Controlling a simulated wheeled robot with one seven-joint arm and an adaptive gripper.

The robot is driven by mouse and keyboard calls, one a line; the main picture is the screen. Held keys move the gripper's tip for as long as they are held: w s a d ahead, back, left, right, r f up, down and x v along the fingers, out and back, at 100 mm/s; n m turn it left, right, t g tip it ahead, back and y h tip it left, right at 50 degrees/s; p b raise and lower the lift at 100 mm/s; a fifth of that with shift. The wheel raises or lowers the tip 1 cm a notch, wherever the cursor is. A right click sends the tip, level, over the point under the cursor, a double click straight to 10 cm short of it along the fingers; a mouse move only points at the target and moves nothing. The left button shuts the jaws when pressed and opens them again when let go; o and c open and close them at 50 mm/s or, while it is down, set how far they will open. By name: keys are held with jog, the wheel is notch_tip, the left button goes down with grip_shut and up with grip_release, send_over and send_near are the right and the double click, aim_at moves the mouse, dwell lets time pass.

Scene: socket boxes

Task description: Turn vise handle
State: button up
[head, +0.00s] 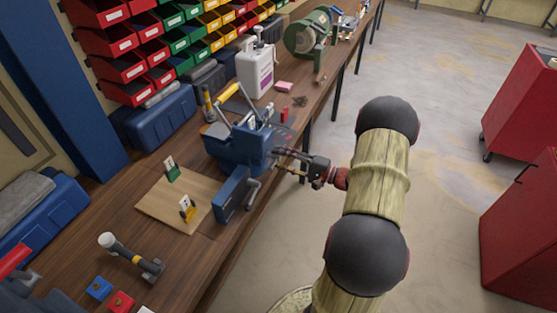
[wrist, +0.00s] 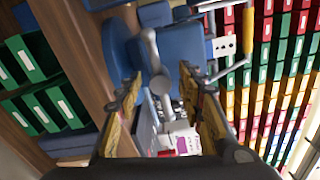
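The blue vise (head: 240,148) stands at the front edge of the wooden bench. Its grey handle (head: 252,192) shows beside the front jaw (head: 233,194). My gripper (head: 279,160) is just right of the vise body, past the bench edge. In the wrist view the vise (wrist: 120,45) is ahead, and the grey bar with rounded ends (wrist: 151,50) shows between the two spread fingers of my gripper (wrist: 160,80). The fingers are open, with gaps visible on both sides of the bar. I cannot tell how far the bar reaches between them.
A wooden board (head: 165,208) with small upright pieces lies left of the vise. A hammer (head: 132,257) lies nearer. A white jug (head: 255,70) and a green grinder (head: 308,35) stand farther along. Red cabinets (head: 525,215) are at right; the floor between is clear.

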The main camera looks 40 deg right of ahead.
jog(key=shift+w+a, duration=0.2)
jog(key=shift+w, duration=0.25)
grip_shut()
dwell(0.3)
